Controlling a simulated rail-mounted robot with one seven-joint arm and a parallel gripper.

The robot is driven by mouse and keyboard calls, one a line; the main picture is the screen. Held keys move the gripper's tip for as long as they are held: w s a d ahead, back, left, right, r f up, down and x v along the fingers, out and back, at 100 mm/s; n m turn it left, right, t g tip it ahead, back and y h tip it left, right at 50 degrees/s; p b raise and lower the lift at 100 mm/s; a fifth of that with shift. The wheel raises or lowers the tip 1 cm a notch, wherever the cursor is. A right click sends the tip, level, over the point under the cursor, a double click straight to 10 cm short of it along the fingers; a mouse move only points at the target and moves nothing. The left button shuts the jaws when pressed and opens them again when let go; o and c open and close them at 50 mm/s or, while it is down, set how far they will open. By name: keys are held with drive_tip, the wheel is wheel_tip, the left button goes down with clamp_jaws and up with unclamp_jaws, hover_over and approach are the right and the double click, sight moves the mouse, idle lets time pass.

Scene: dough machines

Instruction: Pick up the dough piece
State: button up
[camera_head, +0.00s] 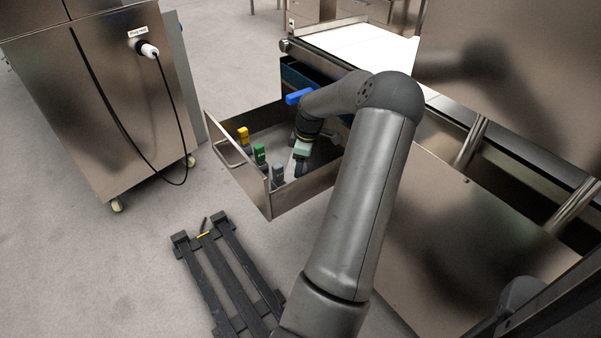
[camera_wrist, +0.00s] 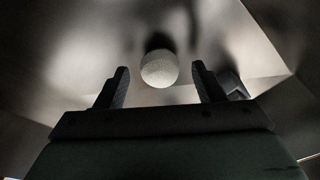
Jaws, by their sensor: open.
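The dough piece (camera_wrist: 159,69) is a pale round ball in the wrist view. It lies on a shiny metal surface, just beyond my gripper and centred between its fingers. My gripper (camera_wrist: 160,86) is open, with one dark finger on each side and nothing held. In the head view my gripper (camera_head: 302,160) reaches down into an open metal drawer (camera_head: 240,175). The dough piece cannot be made out in the head view, where my arm hides part of the drawer.
Yellow (camera_head: 243,135), green (camera_head: 259,154) and grey (camera_head: 278,174) blocks stand along the drawer's front side. A metal cabinet (camera_head: 120,90) with a plugged cable is at the left. A dark slatted frame (camera_head: 225,270) lies on the floor. A white belt (camera_head: 350,42) lies above the drawer.

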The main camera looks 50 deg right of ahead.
drive_tip(key=shift+w+f, duration=0.1)
drive_tip(key=shift+f, duration=0.45)
drive_tip(key=shift+r, duration=0.1)
drive_tip(key=c, duration=1.1)
